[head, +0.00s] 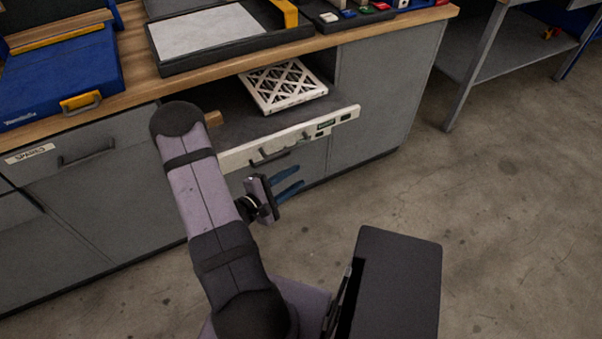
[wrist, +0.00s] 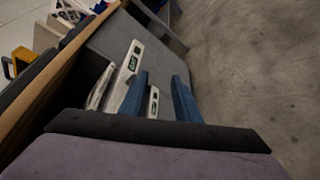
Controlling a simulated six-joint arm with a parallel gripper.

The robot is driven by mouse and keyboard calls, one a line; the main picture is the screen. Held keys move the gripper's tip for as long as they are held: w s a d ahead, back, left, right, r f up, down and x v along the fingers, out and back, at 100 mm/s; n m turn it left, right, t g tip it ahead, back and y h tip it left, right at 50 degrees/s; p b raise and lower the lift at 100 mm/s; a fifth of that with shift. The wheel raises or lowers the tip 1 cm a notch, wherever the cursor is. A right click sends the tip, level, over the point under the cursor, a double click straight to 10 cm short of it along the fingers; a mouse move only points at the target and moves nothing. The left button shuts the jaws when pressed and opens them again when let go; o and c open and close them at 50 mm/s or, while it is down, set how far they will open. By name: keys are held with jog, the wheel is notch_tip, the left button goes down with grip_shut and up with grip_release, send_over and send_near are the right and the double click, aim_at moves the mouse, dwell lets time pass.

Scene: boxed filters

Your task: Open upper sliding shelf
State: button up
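The upper sliding shelf stands pulled out of the grey bench, with its dark tray exposed. Its white front panel (head: 235,158) carries a black handle (head: 269,157) and dark labels at the right end. A boxed filter (head: 282,87) with a white lattice lies on the shelf. My gripper (head: 301,177) is in front of the panel, below and right of the handle as seen in the head view. Its two blue fingers are apart with nothing held between them. The wrist view shows the open fingers (wrist: 160,88) with the white panel (wrist: 126,68) beside and beyond them.
A wooden benchtop (head: 140,72) carries a blue case (head: 60,77), a dark tray with a white sheet (head: 205,33) and small coloured items. A closed grey drawer (head: 85,165) is on the left. The concrete floor (head: 480,230) at right is clear.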

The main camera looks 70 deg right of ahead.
jog(key=shift+x, duration=1.7)
grip_shut()
grip_release()
jog(key=shift+w+a, duration=0.1)
jog(key=v, duration=0.7)
dwell(0.4)
